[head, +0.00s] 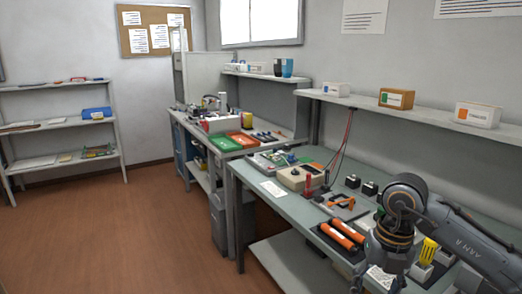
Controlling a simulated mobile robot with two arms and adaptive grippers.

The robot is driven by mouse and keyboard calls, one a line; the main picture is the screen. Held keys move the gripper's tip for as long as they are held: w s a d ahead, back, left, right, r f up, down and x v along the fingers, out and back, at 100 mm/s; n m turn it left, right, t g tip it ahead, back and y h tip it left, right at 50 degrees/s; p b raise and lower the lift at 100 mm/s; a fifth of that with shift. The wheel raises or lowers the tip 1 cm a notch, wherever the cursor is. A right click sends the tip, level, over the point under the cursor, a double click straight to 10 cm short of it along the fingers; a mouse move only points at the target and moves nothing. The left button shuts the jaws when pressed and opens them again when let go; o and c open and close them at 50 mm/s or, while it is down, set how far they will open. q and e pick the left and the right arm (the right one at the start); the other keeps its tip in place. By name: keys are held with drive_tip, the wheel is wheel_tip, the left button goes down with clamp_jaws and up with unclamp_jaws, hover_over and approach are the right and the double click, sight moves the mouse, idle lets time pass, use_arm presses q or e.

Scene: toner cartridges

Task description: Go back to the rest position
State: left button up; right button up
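My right arm comes in from the right edge, over the workbench, and bends down at its elbow. Its wrist and gripper (388,256) are low over the bench's front right part. The fingers are too hidden and small to tell open from shut, or whether they hold anything. Two orange and black toner cartridges, the nearer one (336,237) and the farther one (347,229), lie side by side on a dark mat just left of the gripper. My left gripper is not in view.
The grey-green workbench (275,209) carries a beige meter (301,177), small black blocks and a yellow item (428,252) right of my wrist. A wall shelf (350,102) with boxes (396,98) runs above it. Brown floor (130,230) is open at left.

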drive_tip(key=w+a+f+m+t+y, duration=0.1)
drive_tip(key=w+a+f+m+y, duration=0.3)
drive_tip(key=a+y, duration=0.45)
drive_tip(key=w+a+f+m+t+y, duration=0.1)
drive_tip(key=w+a+f+y, duration=0.2)
drive_tip(key=a+f+y, duration=0.5)
drive_tip(key=w+d+f+m+t+h, duration=0.1)
drive_tip(key=d+f+m+t+h, duration=0.4)
drive_tip(key=f+m, duration=0.4)
drive_tip(key=w+d+f+m+t+h, duration=0.2)
drive_tip(key=d+f+m+t+h, duration=0.15)
drive_tip(key=f+m+t, duration=0.55)
drive_tip(key=s+d+f+m+g+h, duration=0.3)
drive_tip(key=s+d+f+g+h, duration=0.1)
drive_tip(key=s+f, duration=0.75)
drive_tip(key=s+d+f+m+g+h, duration=0.25)
drive_tip(key=s+d+f, duration=0.25)
drive_tip(key=s+f, duration=0.65)
drive_tip(key=s+f+m+g+h, duration=0.1)
drive_tip(key=s+f+g, duration=0.3)
drive_tip(key=s, duration=0.9)
drive_tip(key=s+f+m+g+h, duration=0.1)
drive_tip(key=s+f+g, duration=0.3)
drive_tip(key=s+f, duration=0.4)
drive_tip(key=s+p, duration=0.1)
drive_tip(key=s, duration=0.5)
drive_tip(key=shift+d+m, duration=0.15)
drive_tip(key=shift+m, duration=0.2)
